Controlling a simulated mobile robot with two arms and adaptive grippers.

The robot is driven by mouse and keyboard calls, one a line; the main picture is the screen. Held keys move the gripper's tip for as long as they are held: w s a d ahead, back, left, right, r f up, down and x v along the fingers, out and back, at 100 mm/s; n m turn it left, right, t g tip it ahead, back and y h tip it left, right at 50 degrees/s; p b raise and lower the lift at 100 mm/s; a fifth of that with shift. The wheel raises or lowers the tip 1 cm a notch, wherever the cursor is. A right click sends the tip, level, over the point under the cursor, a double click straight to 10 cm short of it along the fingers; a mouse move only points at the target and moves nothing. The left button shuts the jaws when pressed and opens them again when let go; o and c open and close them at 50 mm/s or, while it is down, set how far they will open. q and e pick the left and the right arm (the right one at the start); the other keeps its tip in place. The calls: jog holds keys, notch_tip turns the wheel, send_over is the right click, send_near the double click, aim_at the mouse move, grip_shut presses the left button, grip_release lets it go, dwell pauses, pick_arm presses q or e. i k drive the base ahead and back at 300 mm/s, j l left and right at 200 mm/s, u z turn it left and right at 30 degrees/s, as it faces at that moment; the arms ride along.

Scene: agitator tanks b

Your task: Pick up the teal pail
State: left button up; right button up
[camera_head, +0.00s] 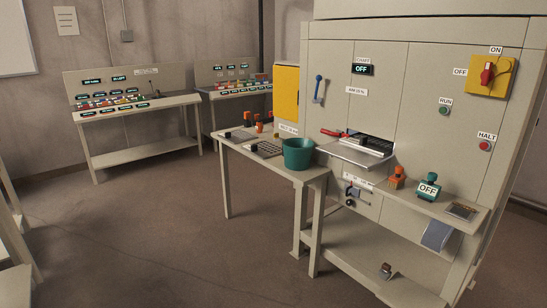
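The teal pail (298,156) stands upright near the right end of a small beige side table (284,178), close to the large grey cabinet. Its open top faces up and its inside looks dark. No gripper touches it. Neither of my grippers shows in the head view.
The large grey cabinet (410,95) stands right of the pail, with a red-handled item (335,133) at its slot. Its front ledge holds a teal OFF block (428,187) and an orange item (396,177). Small orange and black items (259,127) sit left of the pail. Open floor (150,235) lies in front.

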aim_at(296, 152)
jog(key=i+j+u, duration=0.1)
jog(key=i+u, duration=0.2)
jog(key=i, duration=0.25)
jog(key=i+u, duration=0.3)
jog(key=i, duration=0.2)
